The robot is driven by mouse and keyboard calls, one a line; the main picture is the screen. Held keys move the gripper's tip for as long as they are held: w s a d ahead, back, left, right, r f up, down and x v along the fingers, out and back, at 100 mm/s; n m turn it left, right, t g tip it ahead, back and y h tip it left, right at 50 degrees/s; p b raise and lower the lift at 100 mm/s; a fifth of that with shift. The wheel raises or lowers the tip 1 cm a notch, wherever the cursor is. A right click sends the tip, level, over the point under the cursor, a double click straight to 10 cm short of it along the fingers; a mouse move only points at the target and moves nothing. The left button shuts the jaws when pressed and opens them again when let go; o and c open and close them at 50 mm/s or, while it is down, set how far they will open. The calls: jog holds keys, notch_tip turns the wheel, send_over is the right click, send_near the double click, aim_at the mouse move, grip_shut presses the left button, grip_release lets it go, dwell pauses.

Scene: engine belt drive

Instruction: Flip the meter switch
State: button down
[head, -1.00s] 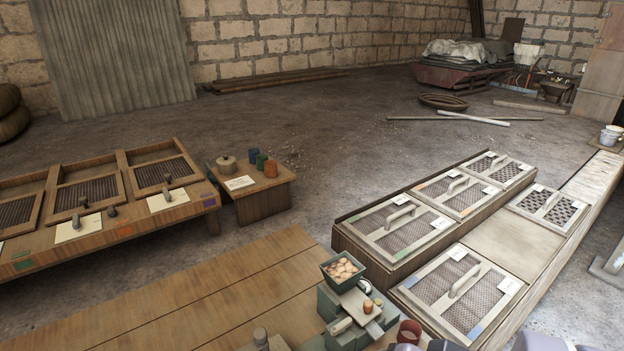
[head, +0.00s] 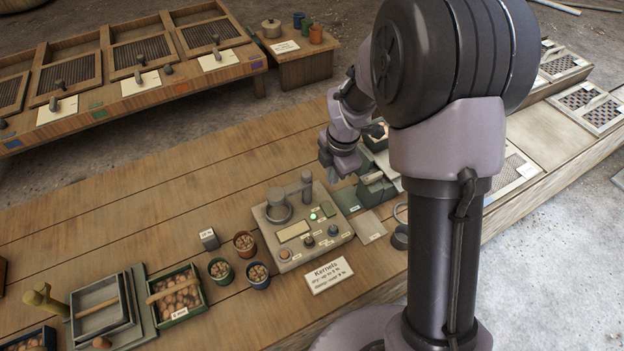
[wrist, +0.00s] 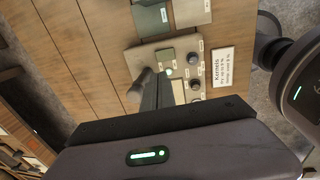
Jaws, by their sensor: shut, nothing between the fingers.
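The meter (head: 295,252) is a beige box on the wooden bench in the head view, with a round cup-like part, a short post, a pale display plate, a green light (head: 313,217) and several small knobs on top. I cannot tell which control is the switch. The meter also shows in the wrist view (wrist: 146,52), partly hidden by my gripper. My gripper (head: 329,174) is shut and empty, behind and right of the meter in the head view. Its dark fingers (wrist: 160,92) point toward the panel in the wrist view; contact cannot be told.
A label card (head: 329,276) reading "Kernels" lies in front of the meter. Several small pots of nuts (head: 245,244) and a nut tray (head: 178,297) stand to its left. Green blocks and a grey plate (head: 368,226) are at its right. Bare bench lies behind the meter.

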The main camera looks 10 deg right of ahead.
aim_at(329, 209)
jog(key=shift+d, duration=0.15)
jog(key=f+b, duration=0.1)
jog(key=f, duration=0.3)
jog(key=w+f+b, duration=0.1)
jog(key=f+b, duration=0.1)
jog(key=f, duration=0.3)
jog(key=w+f+b, duration=0.1)
jog(key=f+b, duration=0.1)
jog(key=f, duration=0.2)
jog(key=shift+a+f, duration=0.3)
jog(key=shift+f, duration=0.1)
jog(key=shift+f+b, duration=0.3)
jog(key=shift+b, duration=0.05)
jog(key=shift+s, duration=0.2)
jog(key=shift+s+d+r, duration=0.1)
jog(key=shift+s+d, duration=0.1)
jog(key=shift+s, duration=0.45)
jog(key=shift+w, duration=0.1)
